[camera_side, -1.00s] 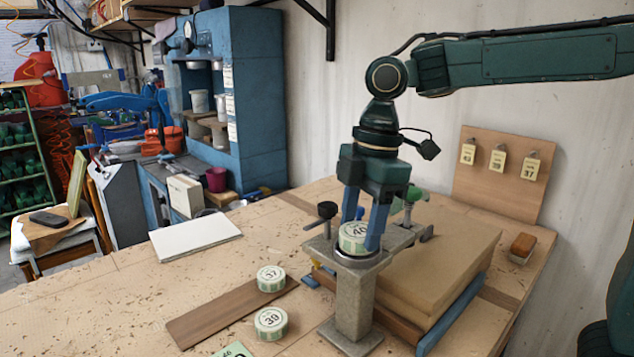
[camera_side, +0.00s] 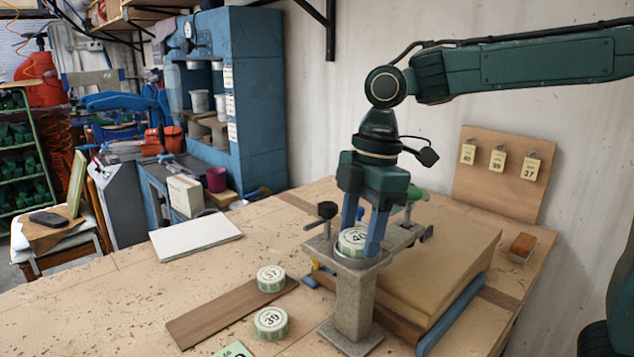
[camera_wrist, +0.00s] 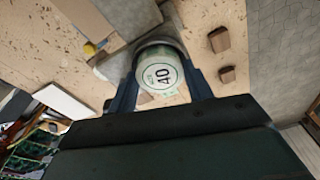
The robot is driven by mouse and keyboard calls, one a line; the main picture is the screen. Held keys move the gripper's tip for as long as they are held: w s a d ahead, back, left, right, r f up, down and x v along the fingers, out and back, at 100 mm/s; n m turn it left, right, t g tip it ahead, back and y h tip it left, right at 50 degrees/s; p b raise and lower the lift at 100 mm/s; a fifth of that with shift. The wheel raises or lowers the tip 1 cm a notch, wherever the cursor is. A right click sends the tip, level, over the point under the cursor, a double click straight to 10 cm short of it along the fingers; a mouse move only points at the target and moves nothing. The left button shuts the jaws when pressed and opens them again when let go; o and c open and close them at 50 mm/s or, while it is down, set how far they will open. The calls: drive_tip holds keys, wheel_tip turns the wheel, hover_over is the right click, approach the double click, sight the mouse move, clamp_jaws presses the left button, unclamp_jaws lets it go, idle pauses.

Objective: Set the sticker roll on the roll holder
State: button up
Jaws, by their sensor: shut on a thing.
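A pale green and white sticker roll marked 40 (camera_side: 353,239) is between the blue fingers of my gripper (camera_side: 364,238), which is shut on it. The roll's label also faces the wrist camera (camera_wrist: 160,76). The roll holder (camera_side: 352,305) is a grey post on a foot, with a round metal-rimmed seat at its top. The roll is upright at this seat, its lower part seeming within the rim. The fingers partly hide the seat, so I cannot tell whether the roll touches its bottom.
Rolls marked 37 (camera_side: 271,279) and 39 (camera_side: 270,322) stand by a brown wooden strip (camera_side: 220,312) to the left. A black knob (camera_side: 327,210) rises beside the holder. A brown stack (camera_side: 440,265) lies right behind it. A white board (camera_side: 195,239) lies farther left.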

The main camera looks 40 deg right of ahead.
drive_tip(key=o, duration=0.7)
drive_tip(key=shift+a+r, duration=0.2)
drive_tip(key=shift+r, duration=0.25)
drive_tip(key=shift+s+a+r+t, duration=0.1)
drive_tip(key=shift+a+r+t, duration=0.2)
drive_tip(key=shift+r, duration=0.2)
drive_tip(key=s+d+f+m+t+h, duration=0.1)
drive_tip(key=s+d+f+m+t, duration=0.1)
drive_tip(key=s+d+m, duration=0.3)
drive_tip(key=s+d+f+m+t, duration=0.2)
drive_tip(key=s+d+m, duration=0.4)
drive_tip(key=s+m, duration=0.3)
drive_tip(key=shift+s+h, duration=0.4)
drive_tip(key=shift+s, duration=0.75)
